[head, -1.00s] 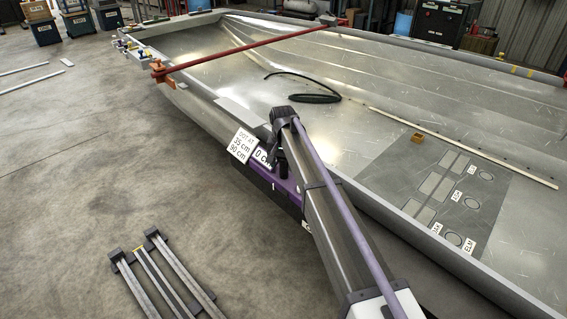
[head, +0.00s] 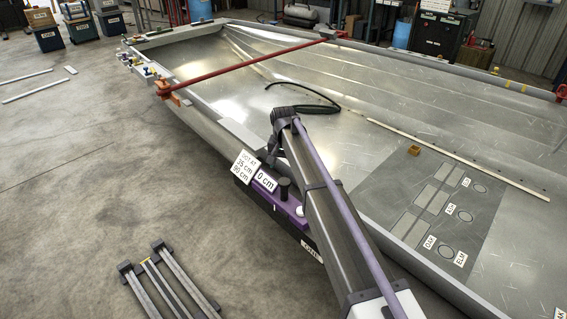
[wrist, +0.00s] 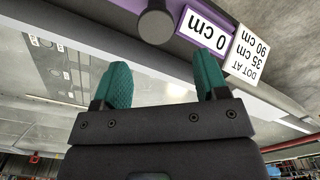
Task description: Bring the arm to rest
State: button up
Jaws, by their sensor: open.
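My gripper (wrist: 164,84) shows in the wrist view with its two teal fingers spread apart and nothing between them. Past the fingertips is a dark round knob (wrist: 157,26), apart from them. In the head view the knob (head: 284,188) stands on a purple block (head: 277,204) at the hull's near side, beside a "0 cm" label (head: 265,181). My arm (head: 325,205) reaches up from the bottom right, over the hull's near edge. My gripper cannot be made out in the head view.
The open metal hull (head: 340,130) fills the right. A rail frame (head: 165,283) lies on the floor. The floor at left is largely clear.

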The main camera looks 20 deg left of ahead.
jog(key=shift+f, duration=0.1)
dwell(0.3)
jog(key=s+d+m, duration=0.1)
jog(key=s+d, duration=0.8)
jog(key=d, duration=0.8)
jog(key=s+d+m, duration=0.1)
jog(key=s+d, duration=0.7)
jog(key=d, duration=0.8)
jog(key=s+d+m, duration=0.1)
jog(key=s+d, duration=0.8)
jog(key=d, duration=0.8)
notch_tip(320, 180, up, 17)
jog(key=a+p, duration=0.1)
jog(key=p, duration=1.6)
jog(key=shift+w+r, duration=0.15)
jog(key=shift+r, duration=0.05)
